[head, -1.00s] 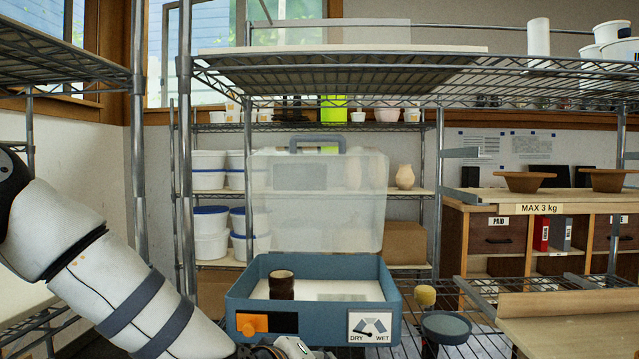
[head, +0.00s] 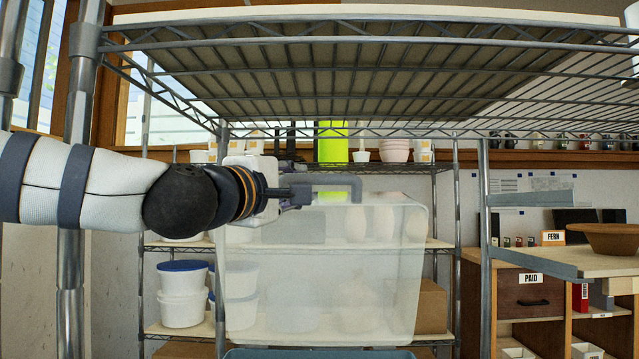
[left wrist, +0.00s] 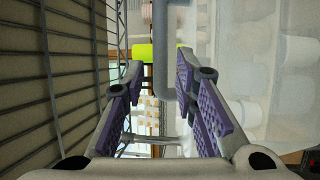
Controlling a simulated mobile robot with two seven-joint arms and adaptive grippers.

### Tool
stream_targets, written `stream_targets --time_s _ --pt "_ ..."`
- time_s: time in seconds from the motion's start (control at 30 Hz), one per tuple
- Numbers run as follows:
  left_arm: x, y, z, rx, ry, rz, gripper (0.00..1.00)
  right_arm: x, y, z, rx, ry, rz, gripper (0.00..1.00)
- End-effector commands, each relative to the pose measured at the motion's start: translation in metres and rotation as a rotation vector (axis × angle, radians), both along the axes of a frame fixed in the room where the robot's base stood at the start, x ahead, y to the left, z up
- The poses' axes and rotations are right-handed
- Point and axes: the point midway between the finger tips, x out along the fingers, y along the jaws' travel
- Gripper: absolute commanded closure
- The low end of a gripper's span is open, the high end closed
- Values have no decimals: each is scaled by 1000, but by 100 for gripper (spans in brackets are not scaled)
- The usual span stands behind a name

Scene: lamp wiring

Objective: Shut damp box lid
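The damp box lid (head: 320,270) is translucent and stands upright, open, in the head view. Its grey handle (head: 340,181) is on its top edge. The blue box base (head: 320,354) shows only as a rim at the bottom edge; its inside is out of view. My left gripper (head: 300,191) is at the left end of the handle. In the left wrist view the purple-padded fingers of my left gripper (left wrist: 160,78) are apart, with the grey handle (left wrist: 162,60) showing in the gap between them; contact cannot be told. My right gripper is not in view.
A wire shelf (head: 340,75) hangs close above my left gripper and the lid. A rear rack holds white tubs (head: 183,295), pots and a cardboard box (head: 431,305). A wooden cabinet (head: 528,290) and a brown bowl (head: 606,238) are at the right.

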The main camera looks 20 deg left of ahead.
Motion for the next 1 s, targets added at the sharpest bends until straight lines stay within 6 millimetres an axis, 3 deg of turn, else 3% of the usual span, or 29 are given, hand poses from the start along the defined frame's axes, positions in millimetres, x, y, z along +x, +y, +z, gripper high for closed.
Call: stream_targets --time_s 0.13,0.33,0.53,0.7,0.93,1.0 --pt "31 -6 3 17 -1 4 74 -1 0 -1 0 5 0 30" --pt "55 -10 8 20 -2 4 74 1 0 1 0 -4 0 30" --pt "91 -15 12 8 1 2 74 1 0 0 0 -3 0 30" --pt "102 -17 13 5 2 1 74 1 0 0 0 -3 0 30" --pt "103 -17 13 4 1 1 74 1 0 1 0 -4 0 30" --pt "103 -17 13 4 1 1 87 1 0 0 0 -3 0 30"
